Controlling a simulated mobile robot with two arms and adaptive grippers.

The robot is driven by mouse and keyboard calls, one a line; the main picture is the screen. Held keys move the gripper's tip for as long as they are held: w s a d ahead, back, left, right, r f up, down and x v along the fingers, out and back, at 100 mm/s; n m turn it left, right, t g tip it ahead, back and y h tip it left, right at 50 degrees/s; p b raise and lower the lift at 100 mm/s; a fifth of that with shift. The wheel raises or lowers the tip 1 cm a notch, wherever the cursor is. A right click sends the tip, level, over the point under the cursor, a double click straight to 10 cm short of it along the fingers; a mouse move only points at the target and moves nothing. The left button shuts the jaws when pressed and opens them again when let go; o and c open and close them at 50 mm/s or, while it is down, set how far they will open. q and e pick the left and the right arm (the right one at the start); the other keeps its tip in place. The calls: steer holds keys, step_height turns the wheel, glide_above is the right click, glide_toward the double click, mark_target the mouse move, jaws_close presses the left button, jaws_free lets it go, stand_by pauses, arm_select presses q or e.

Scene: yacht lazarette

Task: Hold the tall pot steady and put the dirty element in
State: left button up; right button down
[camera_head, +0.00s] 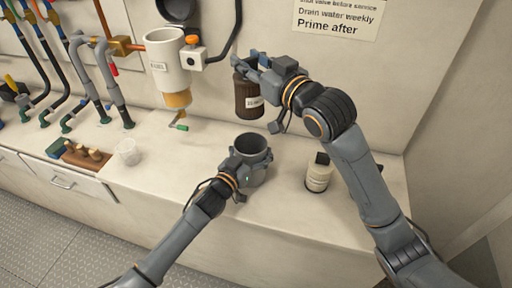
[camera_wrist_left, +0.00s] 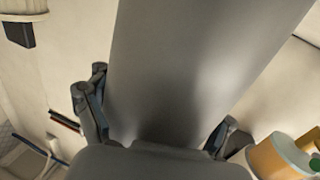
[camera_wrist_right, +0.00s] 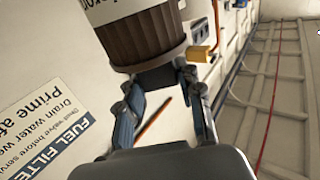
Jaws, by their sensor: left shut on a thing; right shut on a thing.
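The tall pot (camera_head: 252,146) is a dark grey open cylinder standing upright on the bench. My left gripper (camera_head: 247,162) is shut on it from the front; the grey wall of the pot (camera_wrist_left: 195,70) fills the left wrist view between the fingers. The dirty element (camera_head: 247,97) is a dark brown pleated cylinder with a white label. My right gripper (camera_head: 256,62) is shut on its top end and holds it in the air, above and a little behind the pot. The element also shows in the right wrist view (camera_wrist_right: 145,38). The inside bottom of the pot is hidden.
A white filter housing (camera_head: 168,65) with an amber bowl is on the wall at left. A cream bottle with a black cap (camera_head: 319,174) stands right of the pot. A clear cup (camera_head: 128,152) and a wooden block with pegs (camera_head: 86,154) are at left. Hoses line the far left.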

steer(key=shift+f, duration=7.45)
steer(key=c, duration=0.8)
jaws_free()
steer(key=shift+f, duration=0.1)
glide_toward(251, 119)
steer(key=shift+w+d+f, duration=0.3)
steer(key=shift+w+f, duration=0.1)
steer(key=shift+f, duration=0.15)
steer(key=shift+w+d+f, duration=0.3)
steer(key=shift+w+f, duration=0.1)
steer(key=shift+f, duration=0.15)
